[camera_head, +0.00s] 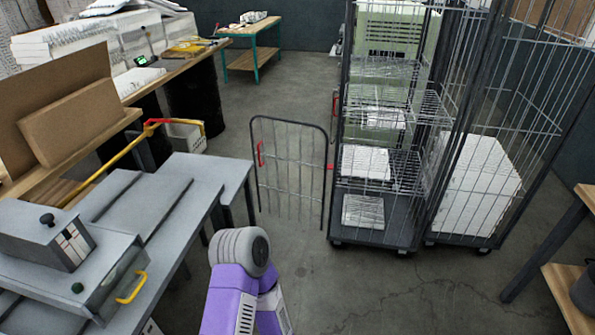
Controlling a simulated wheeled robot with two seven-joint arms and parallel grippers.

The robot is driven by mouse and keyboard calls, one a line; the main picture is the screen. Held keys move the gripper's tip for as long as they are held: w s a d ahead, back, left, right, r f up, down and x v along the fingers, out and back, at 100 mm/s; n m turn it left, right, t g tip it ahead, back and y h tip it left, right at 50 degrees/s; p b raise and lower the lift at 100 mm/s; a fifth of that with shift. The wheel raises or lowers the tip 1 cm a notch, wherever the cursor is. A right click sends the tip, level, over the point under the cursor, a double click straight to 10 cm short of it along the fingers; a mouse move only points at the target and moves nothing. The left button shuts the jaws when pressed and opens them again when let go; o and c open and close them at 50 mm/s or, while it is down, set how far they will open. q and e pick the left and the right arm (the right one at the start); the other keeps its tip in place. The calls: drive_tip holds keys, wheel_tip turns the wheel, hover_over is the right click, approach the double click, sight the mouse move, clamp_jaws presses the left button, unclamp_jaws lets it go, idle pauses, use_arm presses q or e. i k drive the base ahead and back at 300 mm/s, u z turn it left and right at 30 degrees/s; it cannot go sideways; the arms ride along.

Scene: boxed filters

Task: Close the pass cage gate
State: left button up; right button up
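The gate (290,170) is a low dark-framed wire panel with rounded top corners. It stands upright in the middle of the view, left of the tall wire cage (345,130), with its right side by the cage's front left post. A red handle (260,153) is on its left side. The gate extends out to the left and does not cover the cage's shelves, so it looks open. One purple and grey arm of mine shows at the bottom centre, apart from the gate. Neither of my grippers is in view.
A grey metal table (205,172) with a press-like machine (45,240) stands at the left, close to the gate's left side. White boxes (364,163) sit on the cage shelves. A wooden table (565,290) is at right. The floor (400,290) before the cage is clear.

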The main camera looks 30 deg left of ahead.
sight(288, 121)
drive_tip(key=u, duration=0.6)
drive_tip(key=i, duration=0.25)
drive_tip(key=u, duration=0.4)
